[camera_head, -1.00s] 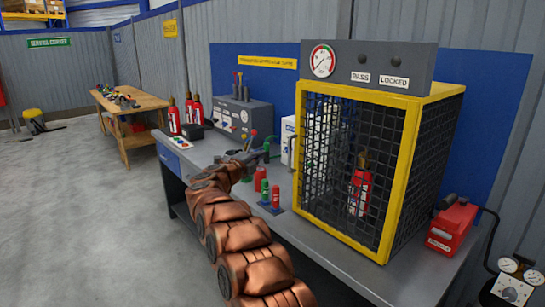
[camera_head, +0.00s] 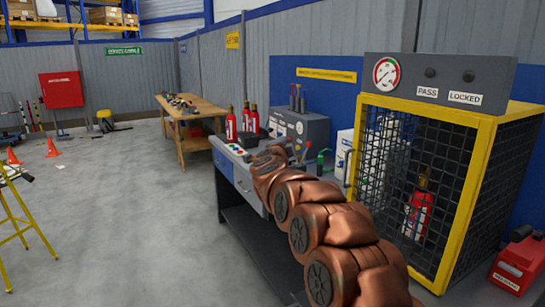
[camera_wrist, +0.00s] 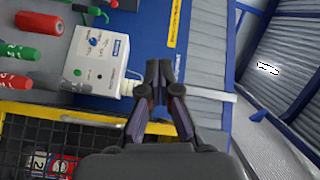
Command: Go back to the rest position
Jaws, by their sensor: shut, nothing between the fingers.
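My gripper (camera_wrist: 160,75) is in the middle of the wrist view, with its two fingertips together and nothing held. Behind it in that view are a white box (camera_wrist: 97,62) with a blue label, the blue back panel (camera_wrist: 150,25) and the yellow edge of the cage. In the head view my copper-coloured arm reaches over the workbench (camera_head: 243,178), left of the mesh cage (camera_head: 480,150). The arm hides much of the bench top, and the gripper is hard to make out there.
A red extinguisher (camera_head: 419,208) stands inside the cage. A red case (camera_head: 520,262) sits at the right. A wooden table (camera_head: 190,140) is farther back, and a yellow ladder (camera_head: 22,225) stands left. The grey floor between is clear.

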